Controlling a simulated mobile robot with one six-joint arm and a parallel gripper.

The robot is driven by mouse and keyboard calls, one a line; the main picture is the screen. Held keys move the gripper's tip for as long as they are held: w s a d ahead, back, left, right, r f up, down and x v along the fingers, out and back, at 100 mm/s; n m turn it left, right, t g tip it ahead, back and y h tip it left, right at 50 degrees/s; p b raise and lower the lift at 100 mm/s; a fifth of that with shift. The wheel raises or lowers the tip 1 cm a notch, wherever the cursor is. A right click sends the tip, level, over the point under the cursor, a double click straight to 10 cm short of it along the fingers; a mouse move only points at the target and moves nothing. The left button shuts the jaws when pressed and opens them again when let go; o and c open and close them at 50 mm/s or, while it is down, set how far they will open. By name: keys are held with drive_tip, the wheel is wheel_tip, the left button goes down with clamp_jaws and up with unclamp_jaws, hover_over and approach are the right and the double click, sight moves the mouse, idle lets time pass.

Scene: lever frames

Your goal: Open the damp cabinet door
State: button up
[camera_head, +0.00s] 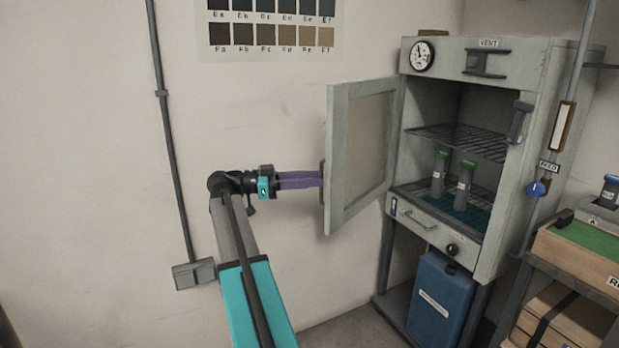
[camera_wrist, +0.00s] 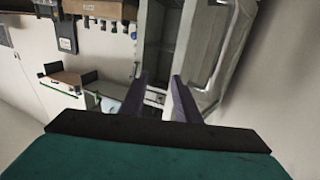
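The damp cabinet (camera_head: 420,50) is a grey metal box on legs, with a gauge and a VENT label on its top front. Its door (camera_head: 335,160) is hinged at the left and stands wide open, swung out to the left. My gripper (camera_head: 321,180), with purple fingers, is at the door's free edge, by the handle there. In the wrist view the door (camera_wrist: 207,62) and its long handle (camera_wrist: 232,40) lie right of my fingers (camera_wrist: 160,82). The fingers are apart with nothing seen between them; contact with the door is unclear.
Inside the cabinet are wire shelves (camera_head: 460,140) and two green-capped bottles (camera_head: 464,185). A drawer (camera_head: 425,225) is below, and a blue container (camera_head: 440,300) stands underneath. A shelf with boxes (camera_head: 575,255) is at the right. The wall left of the door holds a pipe (camera_head: 170,130).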

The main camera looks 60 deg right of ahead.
drive_tip(key=shift+a, duration=0.15)
